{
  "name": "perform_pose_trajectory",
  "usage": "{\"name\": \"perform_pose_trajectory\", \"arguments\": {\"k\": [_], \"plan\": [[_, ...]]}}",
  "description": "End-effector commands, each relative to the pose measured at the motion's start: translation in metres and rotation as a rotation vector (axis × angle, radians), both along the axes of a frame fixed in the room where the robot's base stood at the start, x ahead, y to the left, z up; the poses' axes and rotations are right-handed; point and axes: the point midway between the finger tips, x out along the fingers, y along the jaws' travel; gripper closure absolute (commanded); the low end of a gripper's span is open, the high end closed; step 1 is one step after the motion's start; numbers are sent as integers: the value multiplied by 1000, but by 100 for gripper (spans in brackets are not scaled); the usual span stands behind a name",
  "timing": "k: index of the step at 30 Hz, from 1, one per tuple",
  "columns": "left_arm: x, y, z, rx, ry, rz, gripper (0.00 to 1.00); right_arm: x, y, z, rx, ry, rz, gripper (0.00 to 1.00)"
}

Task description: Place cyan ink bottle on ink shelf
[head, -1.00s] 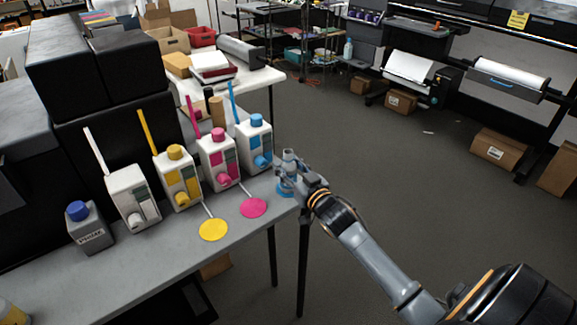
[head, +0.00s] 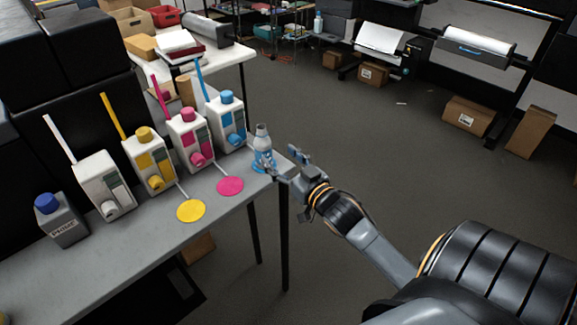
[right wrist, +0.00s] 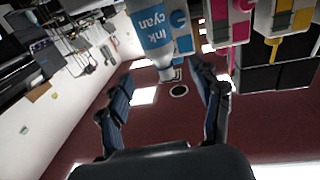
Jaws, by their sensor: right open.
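The cyan ink bottle (head: 263,143), white and blue with a grey cap, stands upright at the right corner of the grey table (head: 120,240). A cyan disc (head: 258,168) shows at its base. In the right wrist view the bottle (right wrist: 152,38) appears upside down with "ink cyan" on its label. My right gripper (head: 284,164) is just right of the bottle, fingers spread, and not closed on it. In the wrist view the open fingers (right wrist: 163,80) lie below the bottle's cap end. I cannot tell which rack is the ink shelf. My left gripper is not in view.
Ink tanks in white, yellow, magenta and cyan (head: 228,125) line the table's back. Yellow (head: 191,211) and magenta (head: 230,187) discs lie in front. A blue-capped primer bottle (head: 61,222) stands left. Open floor (head: 370,150) spreads right, with cardboard boxes and printers beyond.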

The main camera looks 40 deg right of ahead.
Motion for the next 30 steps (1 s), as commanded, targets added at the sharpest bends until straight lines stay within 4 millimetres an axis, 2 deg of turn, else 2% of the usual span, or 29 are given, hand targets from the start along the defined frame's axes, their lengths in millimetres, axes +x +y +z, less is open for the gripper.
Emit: {"name": "perform_pose_trajectory", "arguments": {"k": [3, 6, 14, 17, 20, 23, 24, 26, 27, 29, 30], "plan": [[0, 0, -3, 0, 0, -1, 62, -19, 1, -2, 2, 1, 0, 35], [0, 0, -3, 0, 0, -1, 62, -28, 1, -1, 2, 1, -1, 35], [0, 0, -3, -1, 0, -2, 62, -32, 2, 0, 1, -1, -1, 35], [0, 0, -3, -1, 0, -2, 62, -31, -1, -14, 4, 25, -8, 35], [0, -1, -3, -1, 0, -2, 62, -32, -6, -62, 10, 113, -29, 35], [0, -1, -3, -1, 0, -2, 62, -41, -9, -146, 14, 269, -56, 35], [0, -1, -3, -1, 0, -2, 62, -50, -7, -186, 16, 344, -63, 35], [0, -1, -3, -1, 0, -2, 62, -68, -2, -245, 13, 458, -68, 35], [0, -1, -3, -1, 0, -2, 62, -83, 4, -282, 10, 535, -67, 35], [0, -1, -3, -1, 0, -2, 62, -111, 15, -336, 5, 652, -60, 35], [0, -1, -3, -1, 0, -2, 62, -132, 24, -371, -2, 729, -51, 35]]}}
